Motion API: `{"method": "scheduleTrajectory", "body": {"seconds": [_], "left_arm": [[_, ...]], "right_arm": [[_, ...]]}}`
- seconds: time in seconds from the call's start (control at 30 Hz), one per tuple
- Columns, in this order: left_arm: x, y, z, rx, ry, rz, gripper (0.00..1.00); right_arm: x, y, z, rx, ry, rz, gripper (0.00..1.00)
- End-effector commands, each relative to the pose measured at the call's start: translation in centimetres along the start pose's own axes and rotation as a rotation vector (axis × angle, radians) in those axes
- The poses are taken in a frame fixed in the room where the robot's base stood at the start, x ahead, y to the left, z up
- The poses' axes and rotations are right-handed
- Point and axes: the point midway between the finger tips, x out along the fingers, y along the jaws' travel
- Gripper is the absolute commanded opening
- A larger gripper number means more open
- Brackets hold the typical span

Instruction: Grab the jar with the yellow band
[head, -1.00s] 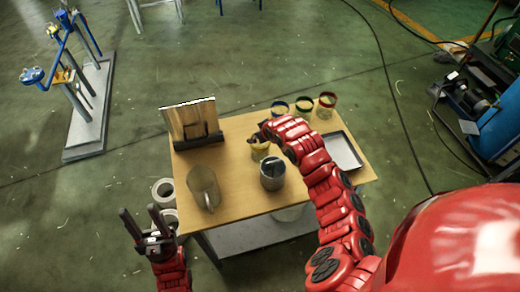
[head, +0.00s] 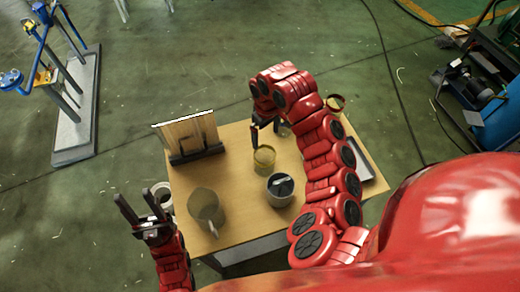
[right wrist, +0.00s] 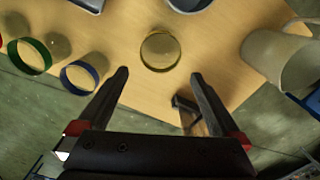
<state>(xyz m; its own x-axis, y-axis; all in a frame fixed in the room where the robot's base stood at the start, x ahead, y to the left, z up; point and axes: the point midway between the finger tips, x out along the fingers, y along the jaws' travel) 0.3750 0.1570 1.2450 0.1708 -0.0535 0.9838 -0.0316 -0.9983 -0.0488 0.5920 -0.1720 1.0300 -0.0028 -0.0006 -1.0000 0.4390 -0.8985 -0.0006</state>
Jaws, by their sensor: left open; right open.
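The jar with the yellow band (head: 264,158) stands upright on the wooden table, between the board stand and my right arm. In the right wrist view the jar (right wrist: 160,51) is seen from above, ahead of the fingertips and centred between them. My right gripper (head: 266,131) is open and empty, on the far side of the jar, with a gap between them; its two fingers (right wrist: 159,76) show apart in the right wrist view. My left gripper (head: 136,198) is open and empty, off the table's left edge.
A grey pot (head: 280,196) and a large pitcher (head: 205,206) stand at the table's near side. A wooden board (head: 186,134) is in a dark stand. Jars with green (right wrist: 31,56) and blue (right wrist: 80,77) bands stand left in the wrist view. A tray (head: 366,164) lies right.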

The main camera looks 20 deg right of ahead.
Motion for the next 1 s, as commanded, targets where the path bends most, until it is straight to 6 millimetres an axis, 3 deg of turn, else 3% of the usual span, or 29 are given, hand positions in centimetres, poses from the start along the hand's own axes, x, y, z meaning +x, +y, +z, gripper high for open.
{"method": "scheduleTrajectory", "body": {"seconds": [0.17,0.33,0.7,1.0], "left_arm": [[-2.2,0.1,0.3,0.000,-0.001,0.000,0.50],[-4.3,0.2,0.7,0.000,-0.001,0.000,0.50],[-5.6,0.3,0.9,0.000,0.000,0.000,0.50],[-4.5,0.2,0.8,0.000,-0.001,0.000,0.50]], "right_arm": [[2.1,-0.1,0.1,-0.001,-0.005,-0.001,1.00],[5.7,0.0,0.1,-0.001,-0.003,-0.003,1.00],[11.3,0.0,0.1,0.001,-0.002,-0.001,1.00],[12.9,-0.2,0.2,-0.001,-0.010,-0.003,1.00]]}}
